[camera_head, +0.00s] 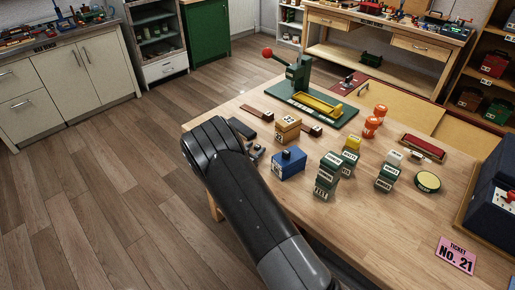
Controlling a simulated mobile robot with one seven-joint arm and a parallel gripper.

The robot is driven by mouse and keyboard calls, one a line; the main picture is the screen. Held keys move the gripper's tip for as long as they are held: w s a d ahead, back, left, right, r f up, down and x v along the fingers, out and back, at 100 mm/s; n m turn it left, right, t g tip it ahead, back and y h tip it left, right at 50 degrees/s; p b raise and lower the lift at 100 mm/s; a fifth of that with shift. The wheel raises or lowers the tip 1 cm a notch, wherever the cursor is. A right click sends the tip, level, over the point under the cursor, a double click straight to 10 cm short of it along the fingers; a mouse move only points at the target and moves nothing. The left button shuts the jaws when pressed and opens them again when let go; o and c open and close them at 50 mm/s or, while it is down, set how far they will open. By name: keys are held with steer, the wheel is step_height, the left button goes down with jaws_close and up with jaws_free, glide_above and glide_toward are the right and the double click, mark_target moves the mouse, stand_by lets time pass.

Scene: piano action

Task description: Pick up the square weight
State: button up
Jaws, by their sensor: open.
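A tan, box-shaped block (287,128) with a pale numbered label stands on the worktable and looks most like the square weight, but I cannot be sure. A blue block (288,164) with a dark knob on top stands in front of it. My black arm reaches up from the bottom of the view over the table's left edge. My gripper (249,141) is mostly hidden behind my wrist; dark finger parts show just past it, left of the tan and blue blocks. It is open, and nothing shows between the fingers.
A green press (310,105) with a red ball handle stands behind the blocks. Green labelled blocks (327,176), orange pieces (371,126), a yellow-topped round tin (427,182) and a pink ticket (456,256) lie right. The table's front right is mostly clear.

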jaws_close()
stand_by(0.5)
steer(key=shift+r, duration=0.1)
